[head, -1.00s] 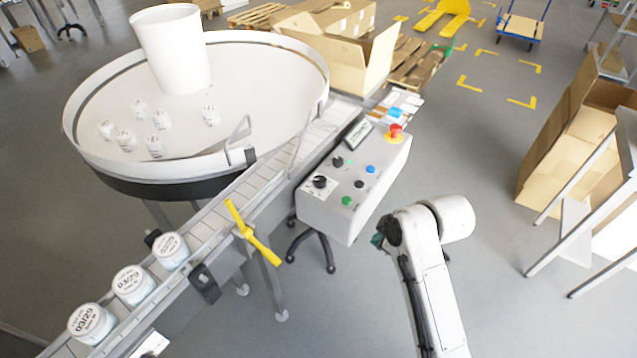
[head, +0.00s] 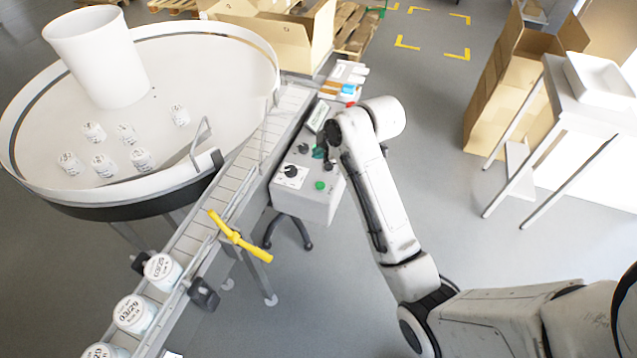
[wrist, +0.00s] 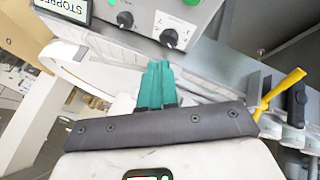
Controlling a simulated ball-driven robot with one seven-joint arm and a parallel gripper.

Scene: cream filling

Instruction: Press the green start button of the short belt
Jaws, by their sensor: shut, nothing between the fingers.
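The grey control box (head: 300,207) beside the belt has black knobs and a green button (head: 320,185) near its front edge. I cannot read which belt that button belongs to. My gripper (head: 318,152) is over the box's top, its teal fingers partly hidden by my arm. In the wrist view my gripper (wrist: 157,85) is shut and empty, its fingers together. Beyond the fingertips lie the panel's black knob (wrist: 169,38), a green spot (wrist: 191,2) at the top edge and a display (wrist: 65,8) reading "STOPPED". I see no contact with a button.
The slatted belt (head: 215,190) carries white jars (head: 135,313) and has a yellow handle (head: 240,238) at its side. A round turntable (head: 190,60) with several jars stands at left. Cardboard boxes stand behind and at right. Floor right of the box is clear.

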